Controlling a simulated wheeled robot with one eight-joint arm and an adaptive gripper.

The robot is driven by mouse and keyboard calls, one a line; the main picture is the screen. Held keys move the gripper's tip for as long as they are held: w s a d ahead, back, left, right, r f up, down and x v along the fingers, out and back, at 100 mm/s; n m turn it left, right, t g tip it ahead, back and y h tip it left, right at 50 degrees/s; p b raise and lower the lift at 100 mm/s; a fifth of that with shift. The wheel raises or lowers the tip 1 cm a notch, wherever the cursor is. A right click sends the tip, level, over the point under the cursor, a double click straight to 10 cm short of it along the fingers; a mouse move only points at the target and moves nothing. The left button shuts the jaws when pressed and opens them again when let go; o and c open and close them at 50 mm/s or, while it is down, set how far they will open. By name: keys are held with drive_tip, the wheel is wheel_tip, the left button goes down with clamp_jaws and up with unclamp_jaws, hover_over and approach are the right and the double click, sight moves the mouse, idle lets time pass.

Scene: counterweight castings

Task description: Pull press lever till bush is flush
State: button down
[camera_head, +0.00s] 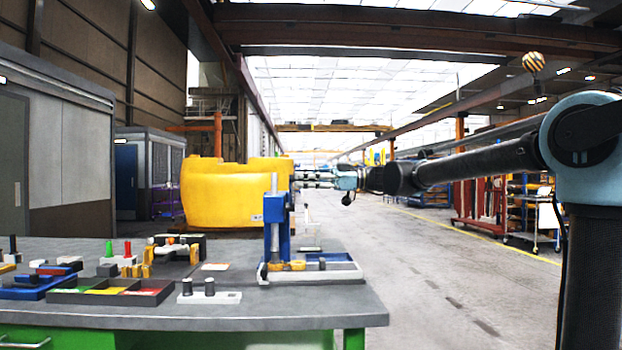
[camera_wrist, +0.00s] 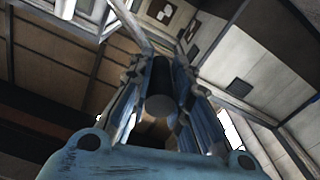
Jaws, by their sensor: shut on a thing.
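The blue press (camera_head: 279,228) stands upright near the right end of the grey bench, with a pale ram post rising from its top. My gripper (camera_head: 302,180) is level with the press top, just to its right, with its fingers pointing left. In the wrist view the gripper (camera_wrist: 160,78) is shut on the press lever (camera_wrist: 160,105), whose dark round end shows between the fingers. The rest of the lever is hard to make out. Brass-coloured parts (camera_head: 298,265) sit at the press foot; whether the bush is flush cannot be told.
The grey bench (camera_head: 300,312) carries a tray of coloured compartments (camera_head: 110,291), a block with two dark pegs (camera_head: 209,293) and several small fixtures at left. A large yellow casting (camera_head: 222,195) stands behind. The floor at right is open.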

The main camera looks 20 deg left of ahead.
drive_tip(key=shift+s+d+f, duration=0.15)
drive_tip(key=shift+s+f, duration=0.05)
drive_tip(key=shift+f, duration=0.3)
drive_tip(key=c, duration=1.8)
unclamp_jaws()
drive_tip(key=o, duration=0.4)
drive_tip(key=shift+s+d+r, duration=0.1)
drive_tip(key=shift+r, duration=0.05)
drive_tip(key=shift+c, duration=0.2)
drive_tip(key=shift+w, duration=0.2)
drive_tip(key=shift+w+d, duration=0.15)
drive_tip(key=v, duration=1.1)
drive_tip(key=shift+d, duration=0.25)
drive_tip(key=shift+r, duration=0.15)
